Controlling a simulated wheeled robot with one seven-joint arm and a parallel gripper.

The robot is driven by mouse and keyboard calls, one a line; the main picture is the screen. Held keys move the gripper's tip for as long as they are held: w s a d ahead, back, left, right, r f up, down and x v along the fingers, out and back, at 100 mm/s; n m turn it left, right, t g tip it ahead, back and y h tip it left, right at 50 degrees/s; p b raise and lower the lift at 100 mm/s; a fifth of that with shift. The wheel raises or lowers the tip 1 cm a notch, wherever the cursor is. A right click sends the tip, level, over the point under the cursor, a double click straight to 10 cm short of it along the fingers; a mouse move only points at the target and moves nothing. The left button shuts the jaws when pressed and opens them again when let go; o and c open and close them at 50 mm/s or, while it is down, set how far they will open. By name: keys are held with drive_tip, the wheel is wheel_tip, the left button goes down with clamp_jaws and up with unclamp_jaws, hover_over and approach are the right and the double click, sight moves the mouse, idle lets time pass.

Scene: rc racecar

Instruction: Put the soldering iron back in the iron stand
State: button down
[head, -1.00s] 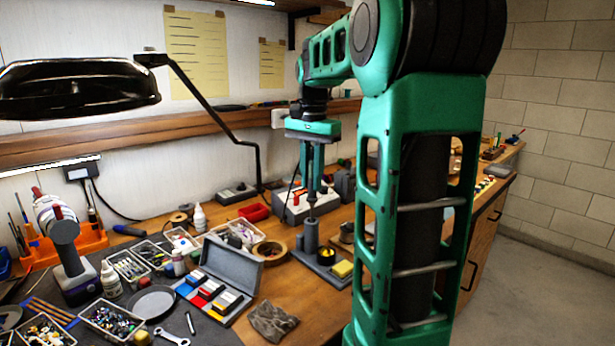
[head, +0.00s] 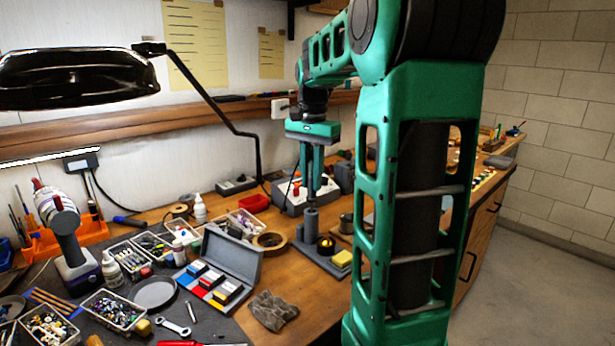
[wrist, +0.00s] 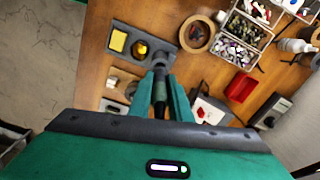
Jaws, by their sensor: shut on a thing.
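My gripper (head: 312,190) points down over the workbench, with its fingers shut on the soldering iron. The iron's dark green handle (wrist: 160,92) shows between the fingers in the wrist view, held upright. The iron stand has a grey upright tube (head: 311,224) on a flat grey base (wrist: 127,28). The iron's lower end is lined up with the tube's top and its tip is out of sight, seemingly inside the tube; I cannot tell how deep. A yellow sponge (head: 342,258) and a round brass cleaner (head: 326,246) sit on the base.
A roll of tape (head: 269,242) lies left of the stand, near an open grey case (head: 234,257). The grey soldering station (head: 290,200) stands behind. Parts trays crowd the left. Bare wood (head: 300,290) shows in front of the stand.

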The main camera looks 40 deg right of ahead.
sight(312, 151)
drive_tip(key=shift+f, duration=1.5)
drive_tip(key=c, duration=1.2)
unclamp_jaws()
drive_tip(key=shift+o, duration=0.2)
drive_tip(key=shift+r, duration=4.5)
